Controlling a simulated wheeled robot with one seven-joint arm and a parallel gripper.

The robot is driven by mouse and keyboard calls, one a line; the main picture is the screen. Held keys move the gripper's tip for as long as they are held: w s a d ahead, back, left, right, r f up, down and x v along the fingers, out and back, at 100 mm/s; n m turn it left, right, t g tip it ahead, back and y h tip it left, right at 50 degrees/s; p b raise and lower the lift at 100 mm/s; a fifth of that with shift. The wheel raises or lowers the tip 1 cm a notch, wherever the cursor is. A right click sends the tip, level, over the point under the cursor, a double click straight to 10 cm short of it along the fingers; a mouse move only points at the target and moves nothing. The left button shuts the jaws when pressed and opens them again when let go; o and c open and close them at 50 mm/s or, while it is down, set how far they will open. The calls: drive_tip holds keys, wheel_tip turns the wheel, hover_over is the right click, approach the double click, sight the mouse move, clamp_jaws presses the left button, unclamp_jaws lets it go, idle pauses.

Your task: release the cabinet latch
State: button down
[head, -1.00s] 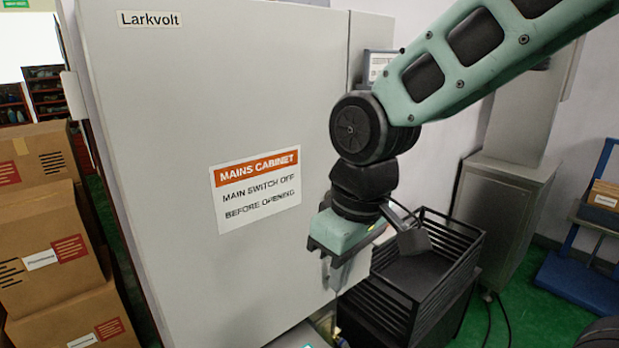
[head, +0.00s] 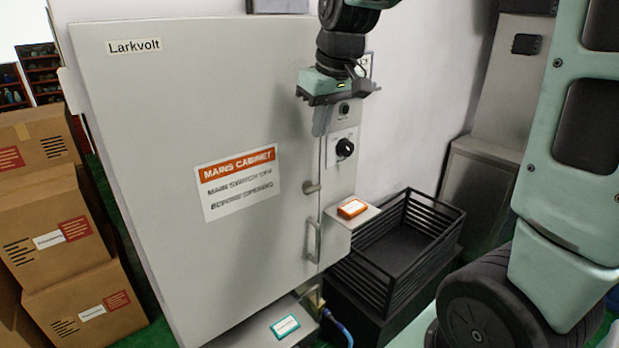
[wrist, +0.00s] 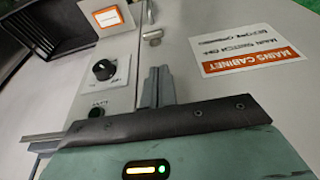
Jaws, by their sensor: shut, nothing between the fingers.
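The grey mains cabinet door (head: 150,130) is closed. A small metal latch (head: 311,188) sits at its right edge, above a vertical bar handle (head: 313,240). The latch (wrist: 152,36) also shows in the wrist view, beyond my fingertips. My gripper (head: 321,125) is above the latch, at the upper right edge of the door, with its fingers pointing down. In the wrist view my gripper (wrist: 159,75) has its fingers together and empty, apart from the latch. A black rotary switch (head: 345,147) is on the panel to the right; it also shows in the wrist view (wrist: 103,69).
An orange-framed device (head: 352,208) lies on a small shelf below the switch. A teal-framed device (head: 285,327) lies on a lower ledge. A black slatted crate (head: 440,210) stands to the right. Cardboard boxes (head: 60,230) are stacked at the left.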

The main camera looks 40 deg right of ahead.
drive_tip(key=p, duration=0.4)
approach(309, 190)
drive_tip(key=x, duration=0.5)
drive_tip(key=shift+w+f, duration=0.15)
drive_tip(key=shift+w, duration=0.15)
drive_tip(key=shift+f, duration=0.6)
